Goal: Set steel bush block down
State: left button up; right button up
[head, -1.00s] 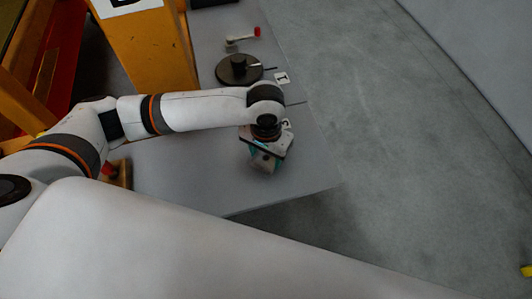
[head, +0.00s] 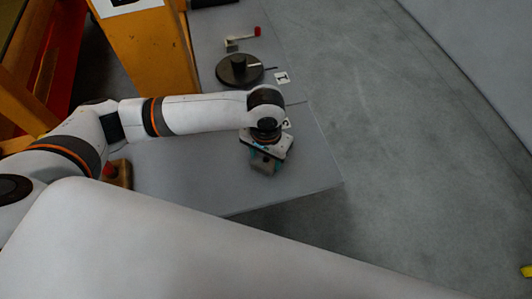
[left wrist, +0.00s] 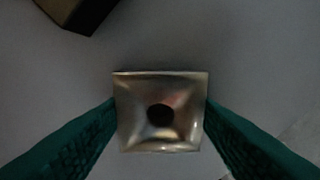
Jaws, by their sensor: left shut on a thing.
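The steel bush block (left wrist: 160,135) is a square, shiny metal piece with a dark round hole in its middle. In the left wrist view it sits between the two green fingers of my left gripper (left wrist: 160,118), which are shut on its sides. In the head view my left gripper (head: 264,162) points down over the near right part of the grey table (head: 200,180); the block is mostly hidden under it there. I cannot tell whether the block touches the table. My right gripper is not in view.
A dark round disc with a knob (head: 239,70) stands farther back, with a red-ended tool (head: 243,38) behind it. A marked white tag (head: 282,77) lies near the table's right edge. A yellow post (head: 150,50) rises at the left.

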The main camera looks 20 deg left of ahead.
pick_arm(q)
jog(key=o, duration=1.3)
jog(key=shift+o, duration=0.2)
